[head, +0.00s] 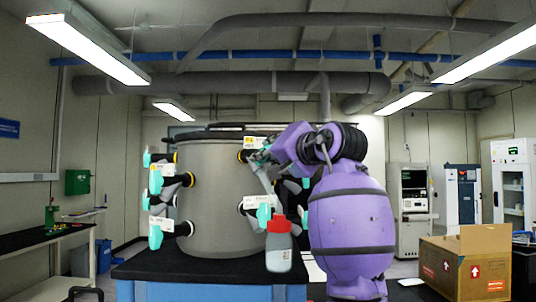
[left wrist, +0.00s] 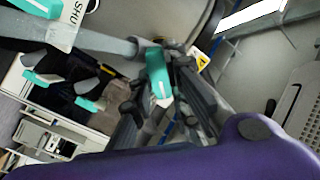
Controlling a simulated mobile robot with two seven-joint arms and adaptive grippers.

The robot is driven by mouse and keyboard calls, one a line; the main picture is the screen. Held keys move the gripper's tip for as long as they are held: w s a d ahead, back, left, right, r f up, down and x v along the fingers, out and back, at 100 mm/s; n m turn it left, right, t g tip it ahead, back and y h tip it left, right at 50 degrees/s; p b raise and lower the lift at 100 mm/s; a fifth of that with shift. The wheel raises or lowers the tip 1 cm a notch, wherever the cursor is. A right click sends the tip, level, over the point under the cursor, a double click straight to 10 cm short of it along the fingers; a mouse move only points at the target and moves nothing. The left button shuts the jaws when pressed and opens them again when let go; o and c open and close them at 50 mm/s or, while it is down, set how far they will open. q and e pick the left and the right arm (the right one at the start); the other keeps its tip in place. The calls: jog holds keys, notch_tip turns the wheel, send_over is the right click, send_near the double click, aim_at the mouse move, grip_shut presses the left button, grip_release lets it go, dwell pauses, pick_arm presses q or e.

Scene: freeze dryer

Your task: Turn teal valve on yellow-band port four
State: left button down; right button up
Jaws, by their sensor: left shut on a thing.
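A grey cylindrical freeze-dryer drum (head: 212,200) stands on a table and carries several ports with teal valves. Yellow bands show at a left port (head: 190,180) and at an upper right port (head: 241,156). My left gripper (head: 264,157) is at the upper right port, beside a white label (head: 256,142). In the left wrist view my left gripper (left wrist: 168,97) is shut on a teal valve handle (left wrist: 157,72), with dark fingers around it. The gripper and arm partly hide this port. I cannot read its number. My right gripper is not in view.
Other teal valves hang at the drum's left (head: 155,180) and lower right (head: 264,215). An open cardboard box (head: 465,262) is at the right.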

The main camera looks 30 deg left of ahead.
pick_arm(q)
jog(key=shift+m, duration=1.9)
jog(key=c, duration=1.7)
grip_release()
jog(key=shift+d, duration=0.1)
jog(key=v, duration=1.2)
